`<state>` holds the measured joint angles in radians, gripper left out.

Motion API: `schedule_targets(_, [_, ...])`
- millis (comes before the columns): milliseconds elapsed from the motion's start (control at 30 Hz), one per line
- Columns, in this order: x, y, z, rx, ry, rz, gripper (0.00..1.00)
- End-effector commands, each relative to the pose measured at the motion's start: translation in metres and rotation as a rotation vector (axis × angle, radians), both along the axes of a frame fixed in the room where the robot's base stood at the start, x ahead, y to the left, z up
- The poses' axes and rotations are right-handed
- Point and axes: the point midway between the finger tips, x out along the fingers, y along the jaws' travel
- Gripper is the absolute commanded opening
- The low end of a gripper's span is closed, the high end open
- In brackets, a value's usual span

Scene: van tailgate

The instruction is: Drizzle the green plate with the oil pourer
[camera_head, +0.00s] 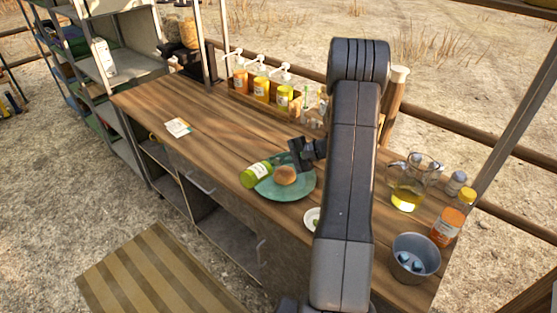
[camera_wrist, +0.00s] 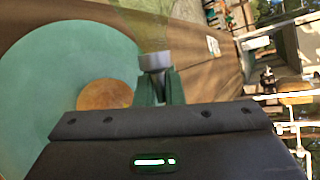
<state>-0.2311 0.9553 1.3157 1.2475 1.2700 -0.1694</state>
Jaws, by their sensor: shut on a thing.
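The green plate (camera_head: 297,191) lies on the wooden counter with a round brown bun (camera_head: 285,175) on it. The plate (camera_wrist: 75,50) and bun (camera_wrist: 108,95) fill the left of the wrist view. The oil pourer, a green bottle (camera_head: 255,175), is tipped nearly on its side over the plate's left edge. The wrist view shows its see-through green body (camera_wrist: 138,22) and grey neck end at my fingertips. My gripper (camera_head: 292,158) is shut on that end, above the plate; its fingers (camera_wrist: 158,88) show in the wrist view. I cannot see any oil flowing.
A small white dish (camera_head: 312,217) sits close to the plate, partly behind my arm. A glass jug (camera_head: 408,185), an orange bottle (camera_head: 447,222) and a metal bucket (camera_head: 415,262) stand at right. Pump bottles (camera_head: 261,89) line the back. The counter's left is mostly clear.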

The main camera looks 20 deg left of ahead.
Motion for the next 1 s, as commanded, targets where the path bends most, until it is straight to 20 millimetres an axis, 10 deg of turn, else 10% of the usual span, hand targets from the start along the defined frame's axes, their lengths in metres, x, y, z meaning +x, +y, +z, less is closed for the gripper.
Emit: schedule_targets(1000, [-0.007,0.002,0.000,0.000,-0.001,0.000,0.00])
